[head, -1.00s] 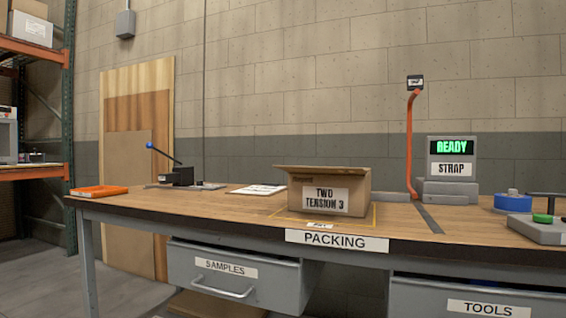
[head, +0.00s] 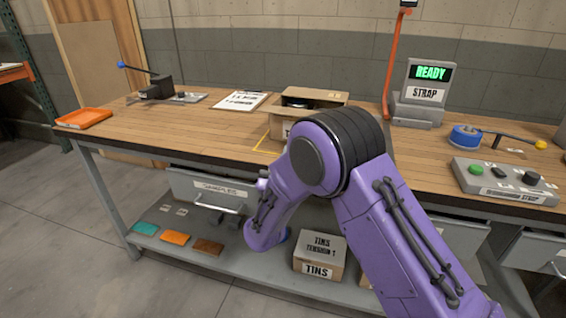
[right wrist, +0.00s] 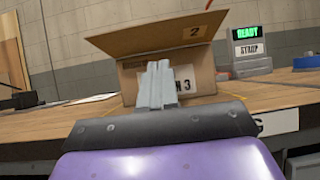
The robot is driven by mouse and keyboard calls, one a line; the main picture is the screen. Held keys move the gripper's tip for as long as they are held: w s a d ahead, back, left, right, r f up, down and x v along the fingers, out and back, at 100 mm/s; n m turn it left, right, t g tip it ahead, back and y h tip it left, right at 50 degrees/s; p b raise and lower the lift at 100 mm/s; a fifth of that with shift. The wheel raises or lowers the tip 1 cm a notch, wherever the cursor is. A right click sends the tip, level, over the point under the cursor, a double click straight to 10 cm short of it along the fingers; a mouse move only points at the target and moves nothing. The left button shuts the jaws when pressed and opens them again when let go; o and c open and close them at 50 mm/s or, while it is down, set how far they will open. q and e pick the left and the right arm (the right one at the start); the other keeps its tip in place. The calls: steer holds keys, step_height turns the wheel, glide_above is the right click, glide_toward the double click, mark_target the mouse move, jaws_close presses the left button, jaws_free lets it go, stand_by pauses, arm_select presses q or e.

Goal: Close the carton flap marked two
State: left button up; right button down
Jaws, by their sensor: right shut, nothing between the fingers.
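The carton (head: 274,128) stands on the bench with its top open and a dark round thing visible inside. My purple right arm hides much of its front in the head view. In the right wrist view the carton (right wrist: 205,78) shows its front label, partly covered by my fingers. Its flap marked 2 (right wrist: 150,37) is raised and tilted above the opening. My right gripper (right wrist: 157,68) is shut and empty, in front of the carton's label and below the flap. Whether it touches the carton I cannot tell. My left gripper is not in view.
A clipboard (head: 241,100) lies left of the carton, with a black lever tool (head: 159,88) beyond it. An orange post (head: 394,60) and the READY strap unit (head: 423,97) stand to the right. A button box (head: 505,181) sits at the right front.

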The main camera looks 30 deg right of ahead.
mark_target(296, 116)
steer(key=x, duration=0.4)
steer(key=shift+s+r+p, duration=0.1)
steer(key=shift+p, duration=0.3)
step_height(296, 116, up, 4)
steer(key=shift+d+f+p, duration=0.15)
steer(key=shift+f+p, duration=0.1)
steer(key=shift+p, duration=0.35)
steer(key=shift+w, duration=0.2)
steer(key=shift+r+g+y+p, duration=0.3)
steer(key=shift+r+p, duration=0.15)
steer(key=shift+p, duration=0.2)
